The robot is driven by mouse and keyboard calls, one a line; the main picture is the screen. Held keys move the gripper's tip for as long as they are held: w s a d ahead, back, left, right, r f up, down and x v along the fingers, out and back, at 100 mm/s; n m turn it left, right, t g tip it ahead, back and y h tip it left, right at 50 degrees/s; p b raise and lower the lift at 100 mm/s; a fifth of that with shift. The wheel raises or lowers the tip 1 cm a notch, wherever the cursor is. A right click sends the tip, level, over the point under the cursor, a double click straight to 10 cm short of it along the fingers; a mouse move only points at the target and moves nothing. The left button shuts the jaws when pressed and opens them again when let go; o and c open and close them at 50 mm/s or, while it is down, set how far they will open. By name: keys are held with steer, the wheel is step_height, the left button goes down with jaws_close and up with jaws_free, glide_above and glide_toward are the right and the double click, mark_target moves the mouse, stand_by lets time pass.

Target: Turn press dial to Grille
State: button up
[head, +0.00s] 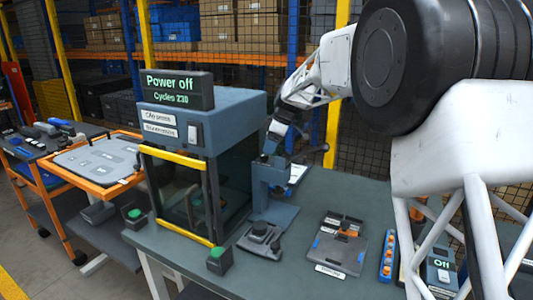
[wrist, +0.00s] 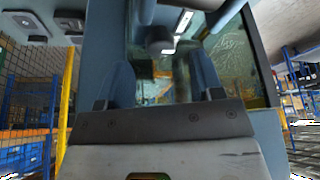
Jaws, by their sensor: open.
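The large blue-grey press (head: 205,120) stands on the bench in the head view, its display (head: 178,90) reading "Power off" and "Cycles 230". Two small white labels and a pale switch (head: 193,133) are on its front; the label text is too small to read surely. I cannot make out a dial or a Grille mark. My gripper (head: 272,158) is by the top of a smaller blue stand (head: 273,190), right of the press. In the wrist view my gripper (wrist: 161,75) is open, a dark round part (wrist: 160,40) beyond its fingers; contact is unclear.
The press has a glass front with yellow bars (head: 180,158). A green button box (head: 219,260) stands before it. A grey tray (head: 337,245) and a box reading "Off" (head: 441,268) are to the right. An orange-edged cart (head: 100,160) stands left. Mesh fencing stands behind.

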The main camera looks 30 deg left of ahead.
mark_target(265, 154)
steer(key=shift+x, duration=1.8)
steer(key=c, duration=0.9)
steer(key=shift+n, duration=0.3)
steer(key=shift+w+a+n+g+h, duration=0.1)
steer(key=shift+n+g+h, duration=0.25)
steer(key=shift+n, duration=0.95)
steer(key=shift+w+a+n+g+h, duration=0.1)
steer(key=shift+n+g+h, duration=0.25)
steer(key=shift+n, duration=0.95)
